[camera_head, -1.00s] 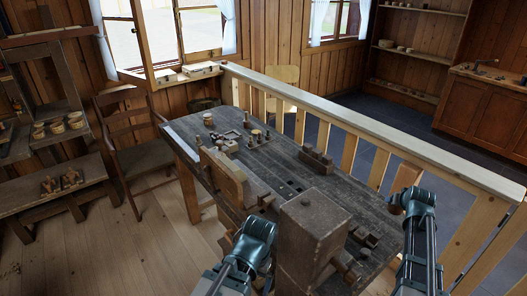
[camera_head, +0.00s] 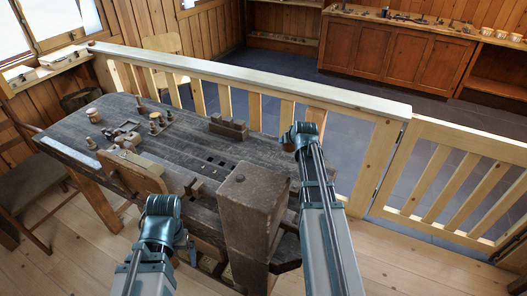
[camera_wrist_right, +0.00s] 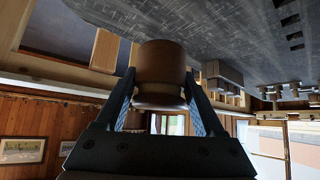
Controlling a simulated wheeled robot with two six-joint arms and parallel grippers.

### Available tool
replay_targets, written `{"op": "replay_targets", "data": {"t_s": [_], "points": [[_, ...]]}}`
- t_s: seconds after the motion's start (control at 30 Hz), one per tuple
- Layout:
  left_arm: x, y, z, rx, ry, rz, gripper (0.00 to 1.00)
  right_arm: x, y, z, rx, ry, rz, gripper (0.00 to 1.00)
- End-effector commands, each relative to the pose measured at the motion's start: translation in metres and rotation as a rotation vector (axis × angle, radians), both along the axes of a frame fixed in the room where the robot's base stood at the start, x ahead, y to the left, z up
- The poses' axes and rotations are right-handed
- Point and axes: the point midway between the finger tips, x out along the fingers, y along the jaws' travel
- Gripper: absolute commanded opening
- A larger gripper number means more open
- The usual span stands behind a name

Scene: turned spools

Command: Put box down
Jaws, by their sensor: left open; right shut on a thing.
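The box is a round, turned brown wooden piece (camera_wrist_right: 162,72), seen in the right wrist view. It sits between the two fingers of my right gripper (camera_wrist_right: 165,98), which is shut on it. In the head view my right gripper (camera_head: 292,137) is over the far right part of the dark workbench (camera_head: 190,131), by the railing; the box is mostly hidden there. My left gripper (camera_head: 180,238) is open at the near edge of the bench, low beside the vise; its fingers are hard to make out.
A big wooden block (camera_head: 251,205) rises at the bench's near right. A vise jaw (camera_head: 133,171) stands at the front. Small turned pieces (camera_head: 155,119) and a dark wooden block (camera_head: 229,127) are on the bench. A pale railing (camera_head: 255,78) runs behind it.

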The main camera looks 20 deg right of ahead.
Motion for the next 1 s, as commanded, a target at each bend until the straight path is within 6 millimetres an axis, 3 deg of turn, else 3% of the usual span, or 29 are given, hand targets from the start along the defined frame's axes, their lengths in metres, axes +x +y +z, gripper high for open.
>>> {"op": "replay_targets", "data": {"t_s": [0.4,0.73,1.0], "points": [[0.000,0.000,-0.059,0.000,0.000,0.000,1.00,0.000,0.000,-0.059,0.000,0.000,0.000,0.14],[0.000,0.000,-0.066,0.000,0.000,0.000,1.00,0.000,0.000,-0.066,0.000,0.000,0.000,0.14],[0.000,0.000,-0.097,0.000,0.000,0.000,1.00,0.000,0.000,-0.097,0.000,0.000,0.000,0.14]]}}
